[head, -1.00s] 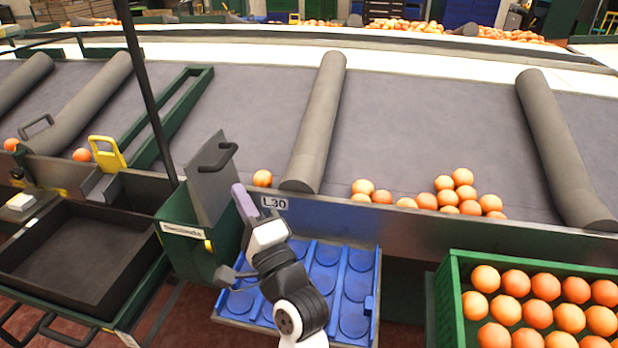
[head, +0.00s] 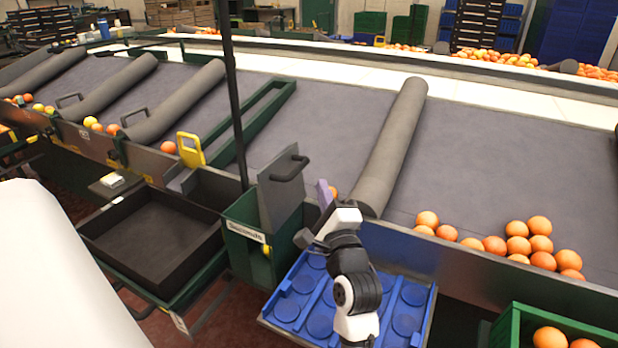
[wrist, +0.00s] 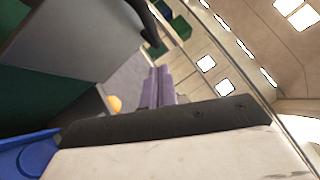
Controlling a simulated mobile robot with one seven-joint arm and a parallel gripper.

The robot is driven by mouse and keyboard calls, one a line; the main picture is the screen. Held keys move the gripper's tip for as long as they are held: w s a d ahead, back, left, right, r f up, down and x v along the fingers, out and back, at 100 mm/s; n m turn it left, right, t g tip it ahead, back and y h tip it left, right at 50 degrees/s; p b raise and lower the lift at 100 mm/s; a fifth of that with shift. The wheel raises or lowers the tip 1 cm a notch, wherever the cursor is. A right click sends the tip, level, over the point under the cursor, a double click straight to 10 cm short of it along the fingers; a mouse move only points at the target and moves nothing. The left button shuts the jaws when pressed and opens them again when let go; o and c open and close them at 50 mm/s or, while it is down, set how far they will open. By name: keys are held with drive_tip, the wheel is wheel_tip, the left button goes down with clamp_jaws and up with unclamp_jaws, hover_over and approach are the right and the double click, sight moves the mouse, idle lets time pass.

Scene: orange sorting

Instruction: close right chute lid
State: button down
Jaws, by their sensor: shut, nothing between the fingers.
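The chute lid is a grey panel (head: 283,208) standing raised on the green chute box (head: 240,247), with a dark handle (head: 290,169) near its top. My gripper (head: 324,193) is just right of the lid, its purple fingers pointing up and closed together with nothing between them. In the wrist view the shut fingers (wrist: 160,86) stand in the middle, and the grey lid (wrist: 75,40) fills the upper left with its dark handle (wrist: 143,22) at the top. Whether the fingers touch the lid cannot be told.
A blue tray (head: 287,309) with round recesses lies below my arm. A black bin (head: 150,240) is left of the chute. Oranges (head: 520,245) rest on the grey belt at right, beside a padded divider (head: 392,145). A green crate (head: 512,330) stands lower right.

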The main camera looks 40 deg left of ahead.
drive_tip(key=shift+s+a+r+p, duration=0.15)
drive_tip(key=shift+a+r, duration=0.1)
drive_tip(key=shift+a, duration=0.3)
drive_tip(key=shift+s+a+r+p, duration=0.2)
drive_tip(key=shift+a+r, duration=0.05)
drive_tip(key=shift+a, duration=0.25)
drive_tip(key=shift+s+a+r+p, duration=0.15)
drive_tip(key=shift+a+r, duration=0.1)
drive_tip(key=shift+a, duration=0.3)
drive_tip(key=shift+r, duration=0.1)
